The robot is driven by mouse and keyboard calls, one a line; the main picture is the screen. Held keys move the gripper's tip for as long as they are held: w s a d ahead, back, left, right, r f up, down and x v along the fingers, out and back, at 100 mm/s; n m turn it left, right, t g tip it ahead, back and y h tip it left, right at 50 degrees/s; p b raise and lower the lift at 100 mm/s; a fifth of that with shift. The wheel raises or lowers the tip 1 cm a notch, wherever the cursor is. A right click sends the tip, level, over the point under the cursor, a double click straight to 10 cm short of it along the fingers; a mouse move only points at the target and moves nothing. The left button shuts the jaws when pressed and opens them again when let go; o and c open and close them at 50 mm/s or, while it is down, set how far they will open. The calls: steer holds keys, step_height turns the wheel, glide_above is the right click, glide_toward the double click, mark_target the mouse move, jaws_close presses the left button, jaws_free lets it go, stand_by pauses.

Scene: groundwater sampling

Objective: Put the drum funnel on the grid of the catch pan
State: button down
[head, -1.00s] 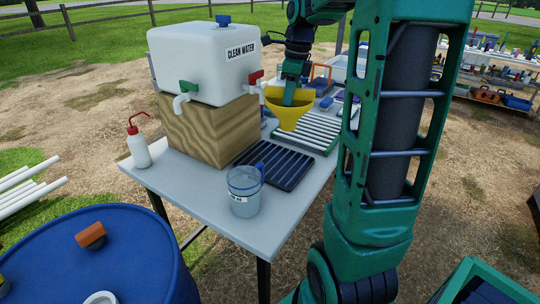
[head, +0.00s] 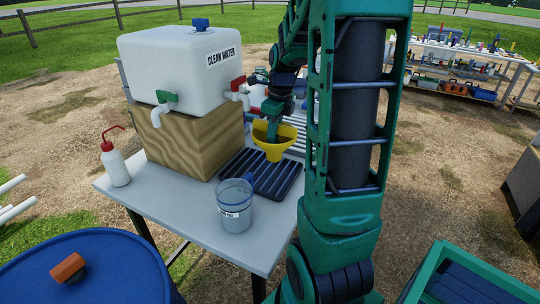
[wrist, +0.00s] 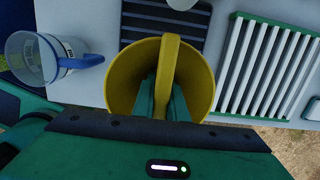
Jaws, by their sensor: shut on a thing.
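The yellow drum funnel (head: 274,152) hangs upright from my gripper (head: 272,132), in front of the taps. In the wrist view the funnel (wrist: 118,85) fills the middle, and my gripper (wrist: 162,98) is shut on the bar across its mouth. The catch pan (head: 262,188) is a dark tray with a slatted grid, lying on the table in front of the wooden block. In the head view the funnel overlaps the pan's far part and looks raised above it. In the wrist view the pan (wrist: 165,22) shows just beyond the funnel, which hides part of it.
A clear jug (head: 236,210) with a blue handle stands at the pan's near side. A white water tank (head: 175,70) with taps sits on a wooden block (head: 175,145). A green rack with white slats (wrist: 268,65) lies beside the pan. A wash bottle (head: 115,167) stands left.

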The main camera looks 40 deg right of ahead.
mark_target(272, 154)
steer(key=shift+f, duration=2.95)
steer(key=c, duration=1.8)
jaws_free()
steer(key=shift+f, duration=0.1)
steer(key=shift+o, duration=0.2)
